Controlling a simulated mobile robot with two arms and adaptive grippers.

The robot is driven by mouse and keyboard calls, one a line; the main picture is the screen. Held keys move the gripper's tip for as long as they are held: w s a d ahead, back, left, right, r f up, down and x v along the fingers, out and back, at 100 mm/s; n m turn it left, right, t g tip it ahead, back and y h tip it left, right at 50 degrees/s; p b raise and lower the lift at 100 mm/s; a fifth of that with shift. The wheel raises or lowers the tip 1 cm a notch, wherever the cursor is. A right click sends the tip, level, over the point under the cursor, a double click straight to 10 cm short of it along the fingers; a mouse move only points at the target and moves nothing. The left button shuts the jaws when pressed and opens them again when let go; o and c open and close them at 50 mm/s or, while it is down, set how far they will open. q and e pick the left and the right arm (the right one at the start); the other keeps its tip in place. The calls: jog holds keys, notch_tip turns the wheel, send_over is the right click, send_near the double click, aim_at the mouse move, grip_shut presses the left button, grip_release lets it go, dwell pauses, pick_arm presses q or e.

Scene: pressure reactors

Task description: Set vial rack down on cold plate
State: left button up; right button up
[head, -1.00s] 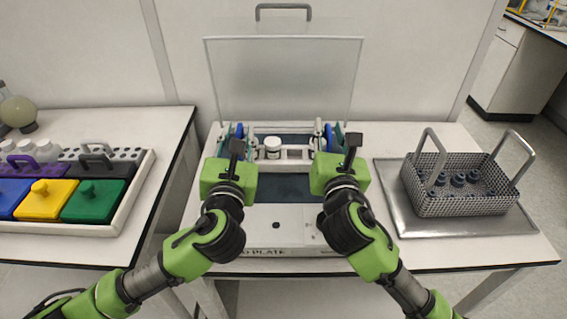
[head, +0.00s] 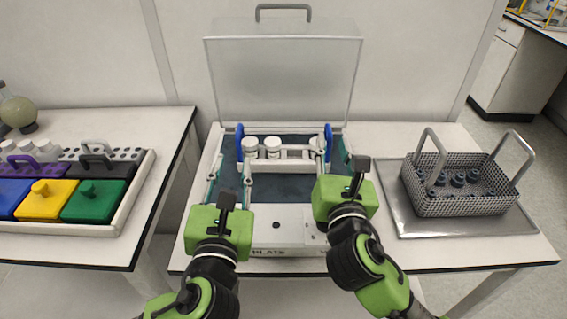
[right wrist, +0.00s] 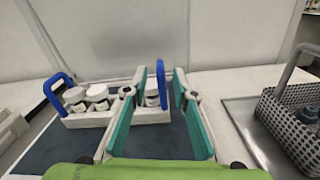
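The vial rack (head: 292,163) is a white rack with a blue handle at each end and white-capped vials. It rests on the dark surface of the cold plate (head: 283,190). My left gripper (head: 229,165) is open and empty, in front of the left blue handle (head: 240,143). My right gripper (head: 336,160) is open at the right end. In the right wrist view, the right blue handle (right wrist: 161,85) shows between its parted teal fingers (right wrist: 156,115), apart from both. The rack's lower edge is partly hidden in the head view.
A clear raised lid (head: 285,80) stands behind the plate. A wire basket (head: 465,200) with dark parts sits on a metal tray (head: 410,215) at right. The left table holds a white tray (head: 130,205) with coloured lidded blocks.

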jog(key=s, duration=0.6)
jog(key=shift+s, duration=0.25)
